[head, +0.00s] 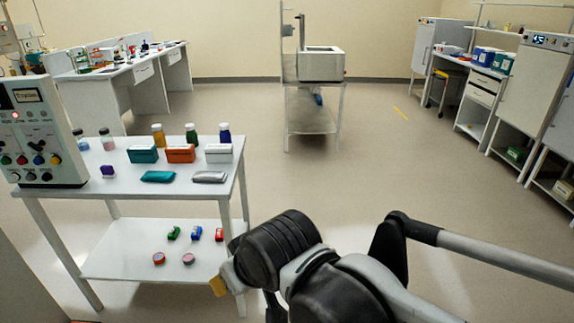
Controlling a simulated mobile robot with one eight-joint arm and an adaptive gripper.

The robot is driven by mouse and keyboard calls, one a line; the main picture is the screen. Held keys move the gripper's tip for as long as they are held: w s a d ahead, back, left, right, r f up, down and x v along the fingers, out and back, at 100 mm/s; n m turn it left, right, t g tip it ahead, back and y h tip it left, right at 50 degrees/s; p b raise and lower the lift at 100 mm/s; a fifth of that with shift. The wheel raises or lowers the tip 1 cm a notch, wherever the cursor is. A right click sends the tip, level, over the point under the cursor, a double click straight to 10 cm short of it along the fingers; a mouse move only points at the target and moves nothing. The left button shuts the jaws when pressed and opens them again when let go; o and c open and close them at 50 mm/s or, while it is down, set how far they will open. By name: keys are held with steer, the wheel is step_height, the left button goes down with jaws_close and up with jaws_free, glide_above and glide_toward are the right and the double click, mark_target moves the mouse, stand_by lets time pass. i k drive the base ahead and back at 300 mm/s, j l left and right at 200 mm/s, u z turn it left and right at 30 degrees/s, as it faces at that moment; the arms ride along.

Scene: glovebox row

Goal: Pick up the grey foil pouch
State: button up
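The grey foil pouch (209,177) lies flat near the front right corner of the white table's top (120,203). It shines silver and nothing covers it. A teal pouch (158,176) lies to its left. My gripper (243,291) is at the bottom centre of the head view, below and to the right of the pouch and apart from it. My arm partly hides it, so its opening is unclear.
Teal, orange and white boxes (218,153) stand behind the pouches, with several bottles (192,134) behind them. A control panel (38,135) stands at the left. Small items lie on the lower shelf (120,262). Open floor (370,170) lies right of the table.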

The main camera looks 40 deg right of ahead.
mark_target(200, 176)
steer(key=z, duration=0.4)
steer(key=i+l+u, duration=0.3)
steer(key=l+u, duration=0.2)
steer(key=l, duration=0.55)
steer(key=i+l+u, duration=0.1)
steer(key=l+u, duration=0.4)
steer(key=l, duration=0.55)
steer(key=k+l+u, duration=0.1)
steer(key=l+u, duration=0.4)
steer(key=l, duration=0.55)
